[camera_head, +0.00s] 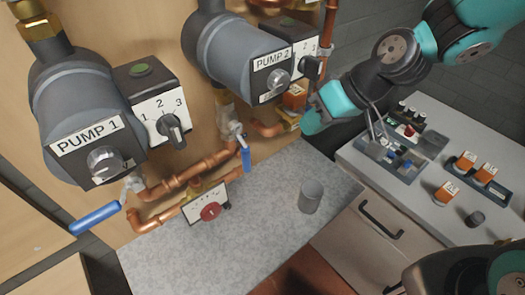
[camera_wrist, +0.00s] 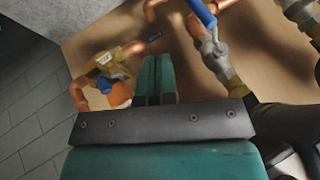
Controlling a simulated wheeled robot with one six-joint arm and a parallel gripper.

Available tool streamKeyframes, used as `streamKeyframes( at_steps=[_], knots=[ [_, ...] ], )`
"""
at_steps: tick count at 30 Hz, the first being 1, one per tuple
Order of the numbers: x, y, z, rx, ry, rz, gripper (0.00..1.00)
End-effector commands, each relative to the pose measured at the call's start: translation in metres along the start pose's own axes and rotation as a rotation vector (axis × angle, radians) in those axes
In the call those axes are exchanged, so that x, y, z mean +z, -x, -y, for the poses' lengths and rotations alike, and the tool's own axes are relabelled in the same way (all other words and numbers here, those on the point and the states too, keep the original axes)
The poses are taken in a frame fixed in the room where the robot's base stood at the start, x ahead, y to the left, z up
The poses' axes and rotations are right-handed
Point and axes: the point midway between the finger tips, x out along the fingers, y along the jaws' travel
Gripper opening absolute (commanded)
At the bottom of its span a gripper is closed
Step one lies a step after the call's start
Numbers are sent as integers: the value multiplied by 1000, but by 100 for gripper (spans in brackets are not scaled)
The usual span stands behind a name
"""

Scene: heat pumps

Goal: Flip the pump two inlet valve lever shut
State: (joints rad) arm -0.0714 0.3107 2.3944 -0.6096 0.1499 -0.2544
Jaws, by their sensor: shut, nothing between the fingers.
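The pump two inlet valve lever (camera_head: 245,156) is a blue handle hanging down from its metal valve below the grey PUMP 2 body (camera_head: 230,55). In the wrist view the blue lever (camera_wrist: 203,12) is at the top, right of the fingers, cut off by the edge, with its grey metal valve body (camera_wrist: 215,52) below. My gripper (camera_head: 312,122) is to the right of the lever in the head view, apart from it. In the wrist view its teal fingers (camera_wrist: 155,82) are together with nothing between them, and they are not touching the lever.
The PUMP 1 body (camera_head: 75,115) is at left with its blue lever (camera_head: 95,218) pointing left. Copper pipes (camera_head: 165,185) and a red-knobbed gauge (camera_head: 209,211) are near. A brass fitting (camera_wrist: 108,68) is left of my fingers. A grey cup (camera_head: 310,197) stands on the counter.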

Motion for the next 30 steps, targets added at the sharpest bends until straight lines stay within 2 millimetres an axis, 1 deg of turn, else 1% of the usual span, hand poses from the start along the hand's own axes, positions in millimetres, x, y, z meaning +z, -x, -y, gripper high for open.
streamKeyframes(
  at_steps=[6, 10, 14, 24, 27, 30],
  knots=[
    [0, -1, 0, -1, 0, 2, 0],
    [0, -11, 1, -3, -1, 5, 0],
    [1, -33, 2, -3, -1, 9, 0],
    [1, -101, 2, -1, -1, 8, 0],
    [0, -105, 20, -3, 4, 6, 0],
    [0, -112, 29, -2, 3, 5, 0]
  ],
)
